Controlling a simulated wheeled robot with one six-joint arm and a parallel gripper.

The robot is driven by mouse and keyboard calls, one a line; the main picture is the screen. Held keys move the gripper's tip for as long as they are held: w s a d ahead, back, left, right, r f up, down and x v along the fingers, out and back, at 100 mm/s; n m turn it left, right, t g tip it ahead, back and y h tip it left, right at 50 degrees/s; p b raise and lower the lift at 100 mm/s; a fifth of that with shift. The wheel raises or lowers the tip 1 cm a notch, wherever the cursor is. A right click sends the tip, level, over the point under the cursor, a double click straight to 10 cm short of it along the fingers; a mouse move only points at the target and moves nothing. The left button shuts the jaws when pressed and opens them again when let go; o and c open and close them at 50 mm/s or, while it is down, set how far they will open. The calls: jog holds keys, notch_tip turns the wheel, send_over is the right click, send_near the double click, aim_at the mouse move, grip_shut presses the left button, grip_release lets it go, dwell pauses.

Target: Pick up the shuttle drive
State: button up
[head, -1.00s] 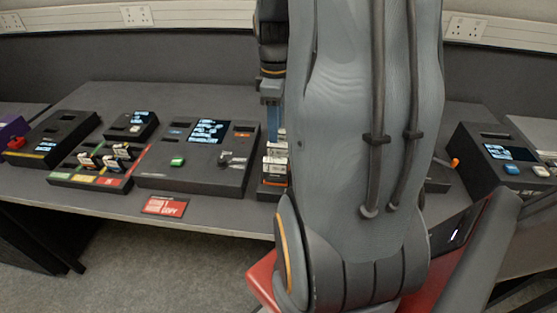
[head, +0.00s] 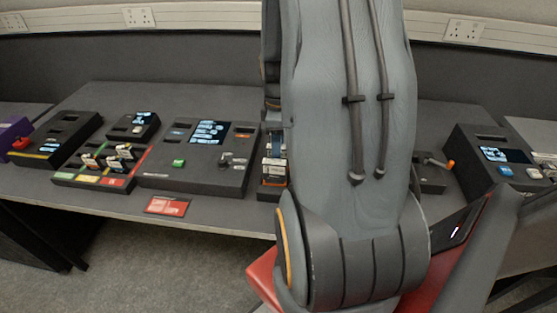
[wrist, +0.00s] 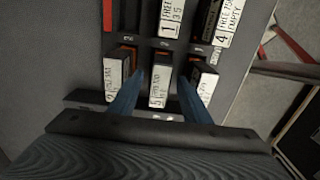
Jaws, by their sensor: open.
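In the wrist view, several dark drives with white labels stand in a dark slotted rack (wrist: 185,48). The blue fingers of my gripper (wrist: 160,76) are open, one on each side of the front middle drive (wrist: 159,92). I cannot tell whether either finger touches it. Its label is hard to read, so I cannot tell which drive is the shuttle drive. Other drives stand at front left (wrist: 116,80), front right (wrist: 205,80), back middle (wrist: 170,18) and back right (wrist: 225,22). In the head view, my arm hides part of the rack (head: 270,192).
A black console with a screen (head: 210,132) stands left of the rack. A smaller rack with coloured labels (head: 90,180) is farther left. A red card (head: 167,205) lies at the table's front edge. Another console (head: 505,155) stands at the right.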

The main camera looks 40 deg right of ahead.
grip_shut()
jog(key=shift+r, duration=0.1)
dwell(0.4)
